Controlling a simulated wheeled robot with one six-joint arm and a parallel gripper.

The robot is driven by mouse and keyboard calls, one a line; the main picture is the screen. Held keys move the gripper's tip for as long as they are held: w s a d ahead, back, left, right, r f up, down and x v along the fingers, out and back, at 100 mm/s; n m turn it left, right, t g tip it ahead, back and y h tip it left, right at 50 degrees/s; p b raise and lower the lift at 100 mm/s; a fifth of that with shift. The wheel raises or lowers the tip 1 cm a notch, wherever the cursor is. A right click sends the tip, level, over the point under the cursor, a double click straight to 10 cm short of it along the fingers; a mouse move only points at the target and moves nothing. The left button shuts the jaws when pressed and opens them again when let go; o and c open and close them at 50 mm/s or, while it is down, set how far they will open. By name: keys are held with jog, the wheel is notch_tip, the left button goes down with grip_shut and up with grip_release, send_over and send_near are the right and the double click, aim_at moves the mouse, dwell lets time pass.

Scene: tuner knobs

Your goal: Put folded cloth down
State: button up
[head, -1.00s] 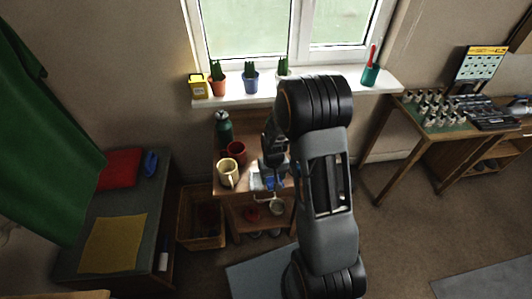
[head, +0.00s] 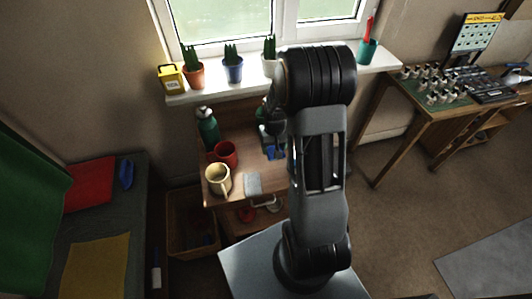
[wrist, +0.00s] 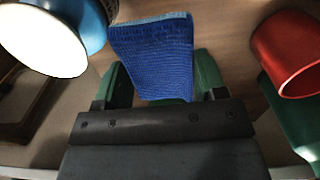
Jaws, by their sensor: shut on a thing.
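The blue folded cloth (wrist: 152,55) is between the green fingers of my gripper (wrist: 160,82) in the wrist view. My gripper is shut on it. In the head view my gripper (head: 272,142) is over the right part of the small wooden stand's top (head: 236,198), and only a small blue bit of the cloth (head: 272,153) shows below it. My arm hides the rest. I cannot tell whether the cloth touches the wood.
A red mug (head: 224,153), a cream mug (head: 218,179) and a green bottle (head: 208,126) stand left of my gripper. A light grey flat piece (head: 252,184) lies near the front. The windowsill (head: 205,92) with potted plants is behind.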

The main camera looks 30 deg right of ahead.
send_over(266, 157)
notch_tip(266, 157, down, 5)
jog(key=shift+r, duration=0.15)
jog(key=shift+s+f, duration=0.1)
jog(key=shift+f, duration=1.25)
jog(key=shift+f+b, duration=0.15)
jog(key=shift+b, duration=0.15)
jog(key=o, duration=1)
